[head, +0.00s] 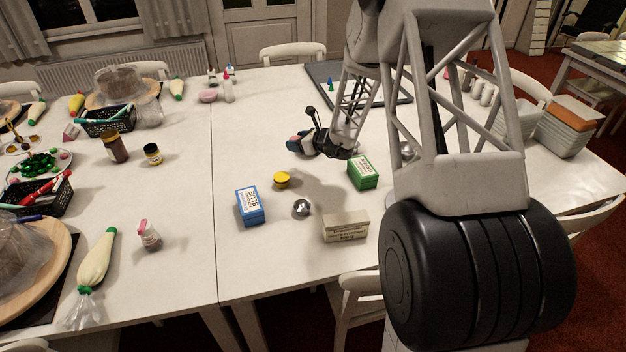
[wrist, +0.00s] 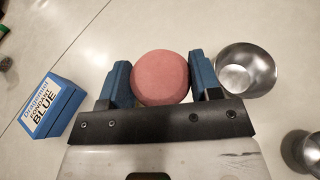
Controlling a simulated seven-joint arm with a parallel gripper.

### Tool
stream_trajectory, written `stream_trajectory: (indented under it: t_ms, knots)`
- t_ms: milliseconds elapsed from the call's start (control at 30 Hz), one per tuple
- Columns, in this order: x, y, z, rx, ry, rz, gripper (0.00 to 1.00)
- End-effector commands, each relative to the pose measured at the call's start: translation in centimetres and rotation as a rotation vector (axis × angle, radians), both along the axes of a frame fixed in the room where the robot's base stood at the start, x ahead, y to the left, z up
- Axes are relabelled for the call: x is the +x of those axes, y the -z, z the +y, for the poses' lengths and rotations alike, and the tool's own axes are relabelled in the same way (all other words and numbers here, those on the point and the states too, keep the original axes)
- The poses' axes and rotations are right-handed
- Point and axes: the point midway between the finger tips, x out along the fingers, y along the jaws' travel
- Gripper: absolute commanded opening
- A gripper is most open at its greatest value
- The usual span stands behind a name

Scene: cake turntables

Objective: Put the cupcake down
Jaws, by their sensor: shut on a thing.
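The cupcake (wrist: 160,78) shows in the wrist view as a round, pinkish-red top. It sits between the two blue fingers of my gripper (wrist: 161,84), which are shut on its sides. Its lower part is hidden from this view. In the head view my gripper (head: 300,144) is over the middle of the white table, beyond the yellow round item. Only a small reddish patch shows at its fingertips there. I cannot tell the exact gap between the cupcake and the table.
A blue fondant box (head: 250,206), a yellow round item (head: 282,179), a small metal bowl (head: 302,208), a green box (head: 363,173) and a beige box (head: 346,227) stand nearby. A metal bowl (wrist: 246,70) is close right of my gripper in the wrist view. White tabletop (head: 240,130) left of my gripper is clear.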

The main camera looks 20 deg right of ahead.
Motion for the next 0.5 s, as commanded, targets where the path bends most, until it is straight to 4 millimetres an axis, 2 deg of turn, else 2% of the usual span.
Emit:
stream_trajectory:
  t_ms: [100, 200, 333, 500]
  knots:
    - [-2.7, 0.0, -2.1, -0.004, 0.065, 0.005, 0.34]
    - [-4.3, 0.0, -3.3, -0.006, 0.104, 0.007, 0.34]
    - [-5.5, 0.1, -4.1, -0.01, 0.133, 0.009, 0.34]
    - [-5.8, 0.1, -4.4, -0.012, 0.141, 0.01, 0.34]
